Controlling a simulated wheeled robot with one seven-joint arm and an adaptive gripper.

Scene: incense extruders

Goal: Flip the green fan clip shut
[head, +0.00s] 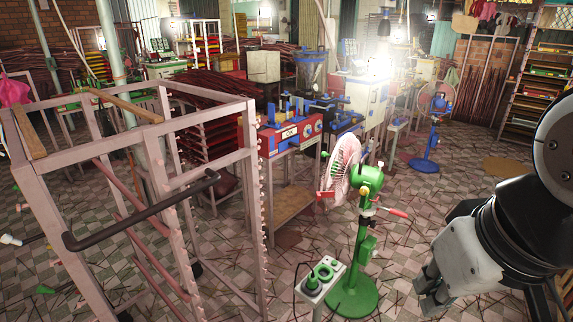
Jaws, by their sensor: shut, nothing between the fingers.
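The green fan (363,235) stands on a round green base in the head view, right of the middle. Its pink-white cage (342,168) faces left. A red lever-like part (394,212) sticks out to the right below the motor housing, and another small red piece (325,194) shows at the cage's left edge. I cannot tell which part is the clip, or whether it is open or shut. My gripper (430,297) is shut and empty, pointing down at the lower right. In the picture it is right of the fan's base, apart from the fan.
A small stand with a green-knobbed control box (320,280) is just left of the fan base. A pale metal frame rack (205,180) with a dark bar fills the left. A red and blue machine (290,133) stands behind. A blue fan (432,135) is farther back. Tiled floor (400,265) shows between fan and gripper.

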